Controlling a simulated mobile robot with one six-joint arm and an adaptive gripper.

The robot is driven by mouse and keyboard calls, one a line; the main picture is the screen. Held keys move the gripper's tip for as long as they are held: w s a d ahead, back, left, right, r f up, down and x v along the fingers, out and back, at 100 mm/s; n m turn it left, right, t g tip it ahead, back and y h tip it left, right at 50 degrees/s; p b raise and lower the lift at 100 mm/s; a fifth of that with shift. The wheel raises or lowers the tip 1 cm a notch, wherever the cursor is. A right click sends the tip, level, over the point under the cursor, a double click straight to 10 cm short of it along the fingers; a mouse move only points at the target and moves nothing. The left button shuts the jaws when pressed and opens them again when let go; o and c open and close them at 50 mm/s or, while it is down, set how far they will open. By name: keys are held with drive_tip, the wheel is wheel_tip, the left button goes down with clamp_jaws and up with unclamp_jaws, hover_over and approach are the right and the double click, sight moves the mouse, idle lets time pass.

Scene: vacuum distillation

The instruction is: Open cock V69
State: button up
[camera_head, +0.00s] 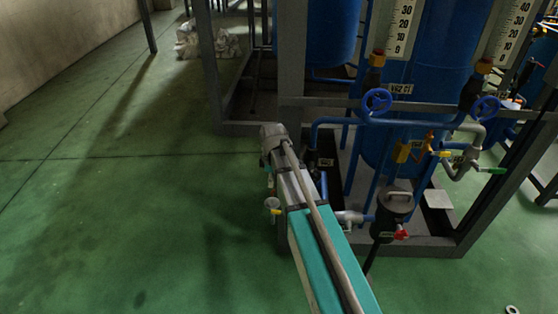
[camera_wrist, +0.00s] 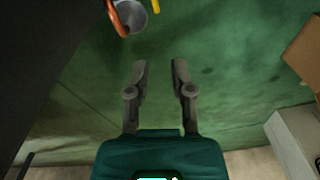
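My gripper (camera_wrist: 160,88) is open and empty in the wrist view, its two fingers apart over green floor. In the head view my arm hides it. In the wrist view an orange-red handle (camera_wrist: 117,18) curves beside a grey round pipe end (camera_wrist: 132,15) at the top, beyond the fingertips and apart from them. A bit of a yellow handle (camera_wrist: 156,5) shows just right of it. In the head view a small grey round fitting with yellow (camera_head: 272,206) shows left of my arm. I cannot read a V69 label, so I cannot tell which cock it is.
A dark steel frame (camera_head: 212,80) holds blue tanks (camera_head: 400,140).

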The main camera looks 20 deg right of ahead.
drive_tip(key=s+r+m+p, duration=0.6)
drive_tip(key=s+r+p, duration=0.1)
drive_tip(key=r+p, duration=0.5)
drive_tip(key=shift+s+d+r, duration=0.15)
drive_tip(key=shift+s+r, duration=0.2)
idle(0.5)
drive_tip(key=shift+o, duration=1.4)
drive_tip(key=shift+f, duration=0.15)
drive_tip(key=w+f+n+b, duration=0.3)
drive_tip(key=f+n+b, duration=0.1)
drive_tip(key=f+b, duration=0.4)
drive_tip(key=w+f+n+b, duration=0.3)
drive_tip(key=w+f+b, duration=0.1)
drive_tip(key=f+b, duration=0.5)
drive_tip(key=shift+w+d+n, duration=0.25)
drive_tip(key=shift+d+n, duration=0.1)
drive_tip(key=shift+n, duration=0.05)
